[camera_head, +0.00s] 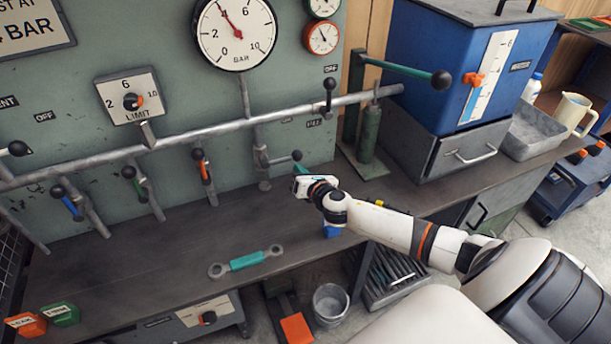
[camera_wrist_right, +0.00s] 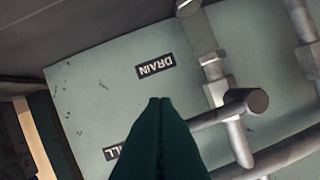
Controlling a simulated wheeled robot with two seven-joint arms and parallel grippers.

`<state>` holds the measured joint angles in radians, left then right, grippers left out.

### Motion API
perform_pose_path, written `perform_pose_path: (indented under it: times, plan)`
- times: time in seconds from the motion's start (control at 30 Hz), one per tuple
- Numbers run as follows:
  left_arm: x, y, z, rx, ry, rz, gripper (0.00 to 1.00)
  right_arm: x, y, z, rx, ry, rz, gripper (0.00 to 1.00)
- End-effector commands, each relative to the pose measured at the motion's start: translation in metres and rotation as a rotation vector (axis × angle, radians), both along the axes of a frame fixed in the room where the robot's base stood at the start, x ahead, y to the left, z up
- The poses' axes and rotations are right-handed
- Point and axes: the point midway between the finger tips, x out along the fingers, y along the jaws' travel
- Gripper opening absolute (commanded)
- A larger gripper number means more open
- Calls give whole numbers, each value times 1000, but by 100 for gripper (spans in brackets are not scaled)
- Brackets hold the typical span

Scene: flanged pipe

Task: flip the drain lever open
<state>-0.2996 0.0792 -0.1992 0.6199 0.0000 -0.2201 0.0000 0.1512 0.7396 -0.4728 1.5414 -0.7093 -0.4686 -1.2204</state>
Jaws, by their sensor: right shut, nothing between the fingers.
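In the right wrist view, my right gripper's dark green fingers (camera_wrist_right: 160,100) are closed together and empty. A dark bar with a rounded end (camera_wrist_right: 245,102) lies to their right, partly behind them; I cannot tell if they touch it. The DRAIN label (camera_wrist_right: 156,66) is above the fingertips. My left gripper is not in view.
The long grey pipe (camera_head: 225,133) crosses the panel above my right gripper, with several other coloured levers to the left. A green cylinder (camera_head: 367,135) stands close by on the right. A teal-handled wrench (camera_head: 246,261) lies on the bench (camera_head: 150,263), whose middle is largely clear.

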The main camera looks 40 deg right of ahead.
Motion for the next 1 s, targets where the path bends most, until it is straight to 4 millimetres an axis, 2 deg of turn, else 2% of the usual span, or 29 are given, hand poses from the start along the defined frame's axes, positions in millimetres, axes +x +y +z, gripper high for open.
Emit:
perform_pose_path:
  times: [0.37, 1.0]
  plan:
    - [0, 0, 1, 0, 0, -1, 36, 1, 0, 0, -2, 0, 0, 0]
    - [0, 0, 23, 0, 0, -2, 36, 1, -2, 12, -105, 23, 0, 0]
